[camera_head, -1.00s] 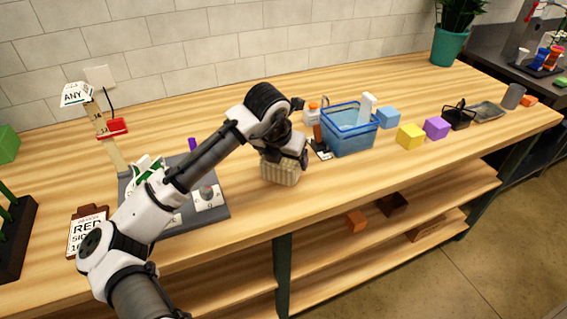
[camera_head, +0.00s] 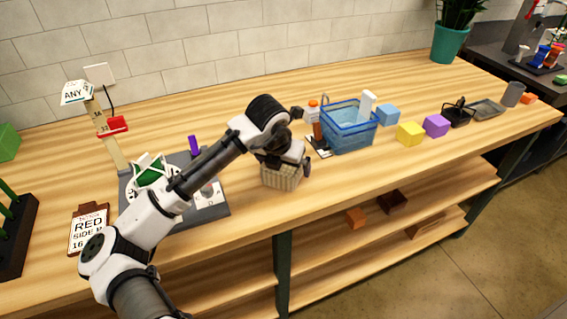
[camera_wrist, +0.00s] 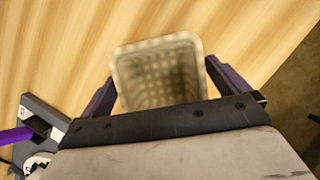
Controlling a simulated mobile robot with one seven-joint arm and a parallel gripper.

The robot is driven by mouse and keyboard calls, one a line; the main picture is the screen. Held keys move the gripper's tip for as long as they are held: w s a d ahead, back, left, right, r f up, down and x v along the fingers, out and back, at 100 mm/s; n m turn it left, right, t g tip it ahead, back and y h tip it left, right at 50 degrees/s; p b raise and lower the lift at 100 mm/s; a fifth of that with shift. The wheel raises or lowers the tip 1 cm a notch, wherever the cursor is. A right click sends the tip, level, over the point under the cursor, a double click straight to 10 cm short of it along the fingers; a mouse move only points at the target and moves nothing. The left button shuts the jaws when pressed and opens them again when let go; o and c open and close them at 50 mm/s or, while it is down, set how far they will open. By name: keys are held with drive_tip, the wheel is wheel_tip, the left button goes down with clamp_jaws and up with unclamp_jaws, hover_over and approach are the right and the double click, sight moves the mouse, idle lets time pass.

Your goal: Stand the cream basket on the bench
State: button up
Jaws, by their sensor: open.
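The cream basket (camera_head: 281,178) stands upright on the wooden bench (camera_head: 250,209), near its front edge. My gripper (camera_head: 284,168) is right above it, pointing down, and hides part of its top. In the wrist view, the open-topped basket (camera_wrist: 158,76) shows between the two dark fingers of my gripper (camera_wrist: 158,92). The fingers are apart, one at each side of the basket, with a narrow gap visible on both sides. The basket's inside looks empty but is blurred.
A blue basket (camera_head: 347,128) with a white object stands to the right, beside small bottles (camera_head: 312,112). A grey board (camera_head: 214,211) with tags lies to the left. Colored blocks (camera_head: 410,134) sit further right. Bare bench lies in front of and behind the cream basket.

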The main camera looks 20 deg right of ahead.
drive_tip(key=b+v, duration=0.3)
drive_tip(key=v, duration=0.9)
